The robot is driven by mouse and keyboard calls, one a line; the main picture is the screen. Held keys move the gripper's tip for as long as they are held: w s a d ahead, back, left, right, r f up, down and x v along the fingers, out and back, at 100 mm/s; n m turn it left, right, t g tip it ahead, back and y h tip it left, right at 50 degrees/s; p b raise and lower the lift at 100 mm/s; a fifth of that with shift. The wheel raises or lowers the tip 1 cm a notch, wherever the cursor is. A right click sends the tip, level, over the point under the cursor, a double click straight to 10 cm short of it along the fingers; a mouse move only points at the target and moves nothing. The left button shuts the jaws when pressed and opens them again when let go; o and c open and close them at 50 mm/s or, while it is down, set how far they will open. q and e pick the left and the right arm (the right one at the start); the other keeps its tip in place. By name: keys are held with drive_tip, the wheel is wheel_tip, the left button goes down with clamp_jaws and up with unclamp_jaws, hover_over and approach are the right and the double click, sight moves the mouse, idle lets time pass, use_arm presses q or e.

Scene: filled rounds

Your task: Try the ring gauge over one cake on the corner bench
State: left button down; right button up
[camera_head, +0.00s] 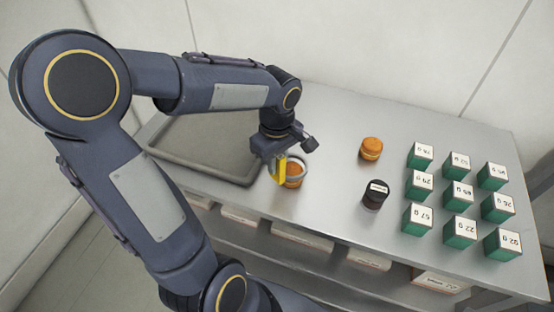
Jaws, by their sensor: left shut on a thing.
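My left gripper (284,155) is shut on the yellow tab of the ring gauge (304,164). The grey ring is at the top of an orange round cake (293,183) near the dark tray. Orange shows inside the ring and below it; I cannot tell whether the ring sits around the cake or just above it. A second orange cake (371,147) stands alone further right on the corner bench (325,185). My right gripper is not in view.
A dark grey tray (205,155) lies at the left, under my left arm. A dark round pot (374,199) with a white label stands at mid-bench. Several green blocks (417,190) with numbered white tops stand in rows at the right. Bare bench lies between the ring and the pot.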

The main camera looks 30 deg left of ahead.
use_arm(q)
drive_tip(key=shift+f+b, duration=2.2)
drive_tip(key=shift+f, duration=0.4)
drive_tip(key=shift+r, duration=0.25)
idle(0.6)
drive_tip(key=shift+r+p, duration=3.85)
drive_tip(key=shift+r, duration=0.8)
